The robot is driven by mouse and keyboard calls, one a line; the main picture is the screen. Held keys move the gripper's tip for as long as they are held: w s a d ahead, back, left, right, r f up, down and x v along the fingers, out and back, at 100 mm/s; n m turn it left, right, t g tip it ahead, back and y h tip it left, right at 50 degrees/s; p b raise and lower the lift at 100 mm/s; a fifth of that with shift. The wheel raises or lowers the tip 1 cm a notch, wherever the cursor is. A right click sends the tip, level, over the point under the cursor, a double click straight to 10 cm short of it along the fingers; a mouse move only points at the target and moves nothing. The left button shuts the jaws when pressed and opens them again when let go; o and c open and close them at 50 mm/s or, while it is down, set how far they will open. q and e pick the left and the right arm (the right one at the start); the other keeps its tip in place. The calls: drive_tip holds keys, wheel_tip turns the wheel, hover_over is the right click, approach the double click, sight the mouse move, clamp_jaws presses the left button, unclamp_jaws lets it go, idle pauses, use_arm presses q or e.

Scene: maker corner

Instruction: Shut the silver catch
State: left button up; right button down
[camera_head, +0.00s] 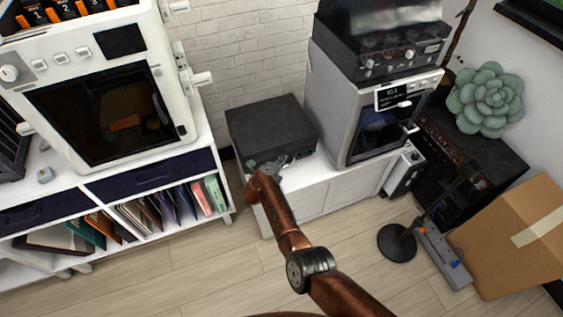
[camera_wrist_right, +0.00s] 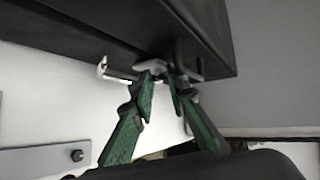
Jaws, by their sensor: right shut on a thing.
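The black box (camera_head: 268,122) sits on a white cabinet in the middle of the head view. In the right wrist view, its dark underside and edge (camera_wrist_right: 90,40) fill the top. The silver catch (camera_wrist_right: 151,66) is a small grey metal piece below the box's edge, partly hidden by the fingertips. My right gripper (camera_wrist_right: 164,80) has green-sided fingers brought close together on the catch. In the head view, the right gripper (camera_head: 266,168) is at the box's front edge, and the catch cannot be made out there. My left gripper is not in view.
A pale metal bracket (camera_wrist_right: 103,68) is left of the fingertips. A white cabinet (camera_head: 325,190) is under the box. A grey machine (camera_head: 322,95) stands right of it, and a white oven-like machine (camera_head: 45,110) on the left shelf. A cardboard box (camera_head: 515,245) stands at right.

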drive_tip(key=shift+s+f, duration=0.3)
drive_tip(key=shift+f, duration=0.35)
drive_tip(key=c, duration=2.1)
unclamp_jaws()
drive_tip(key=shift+o, duration=0.6)
drive_tip(key=shift+w+d+r, duration=0.15)
drive_tip(key=shift+d, duration=0.05)
drive_tip(key=shift+w+r, duration=0.1)
drive_tip(key=shift+r, duration=0.05)
